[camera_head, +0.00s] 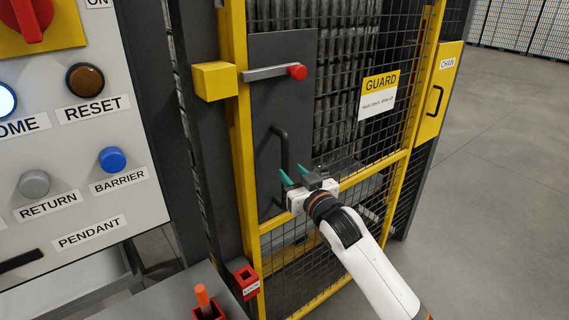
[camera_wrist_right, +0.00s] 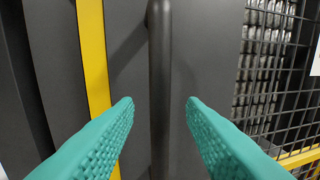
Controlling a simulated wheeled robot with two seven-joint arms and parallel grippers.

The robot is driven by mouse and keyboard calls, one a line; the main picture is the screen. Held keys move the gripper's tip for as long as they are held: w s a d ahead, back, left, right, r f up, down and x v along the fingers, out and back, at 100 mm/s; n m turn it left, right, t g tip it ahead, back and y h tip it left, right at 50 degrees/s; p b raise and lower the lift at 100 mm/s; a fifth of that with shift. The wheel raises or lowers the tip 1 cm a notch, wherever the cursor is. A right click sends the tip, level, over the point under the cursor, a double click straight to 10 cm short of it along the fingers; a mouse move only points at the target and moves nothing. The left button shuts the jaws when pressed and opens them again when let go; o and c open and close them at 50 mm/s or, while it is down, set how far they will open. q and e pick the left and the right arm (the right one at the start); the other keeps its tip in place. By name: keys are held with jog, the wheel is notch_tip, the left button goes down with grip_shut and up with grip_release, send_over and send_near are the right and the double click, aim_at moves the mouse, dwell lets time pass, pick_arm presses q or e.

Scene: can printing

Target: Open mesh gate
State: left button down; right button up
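The mesh gate (camera_head: 345,170) has a yellow frame, dark wire mesh and a yellow GUARD sign (camera_head: 379,95); it looks shut. A dark plate on its left side bears a vertical black pull handle (camera_head: 284,152). Above it is a grey latch lever with a red knob (camera_head: 297,72), lying level toward a yellow block (camera_head: 214,81). My right gripper (camera_head: 294,174) is open at the handle's lower part. In the right wrist view the handle (camera_wrist_right: 160,80) stands between the two green fingers (camera_wrist_right: 160,105), with gaps on both sides. My left gripper is not in view.
A control panel (camera_head: 75,130) with buttons and labels stands at the left. Below it are a grey ledge (camera_head: 160,297), an orange-handled item (camera_head: 203,297) and a small red box (camera_head: 246,280). A yellow CHAIN box (camera_head: 437,95) is at the right. Open floor (camera_head: 500,200) lies right.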

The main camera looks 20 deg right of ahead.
aim_at(287, 168)
jog(key=shift+w+a, duration=0.2)
jog(key=shift+w, duration=0.95)
jog(key=shift+w+a, duration=0.15)
jog(key=shift+w, duration=1)
grip_shut()
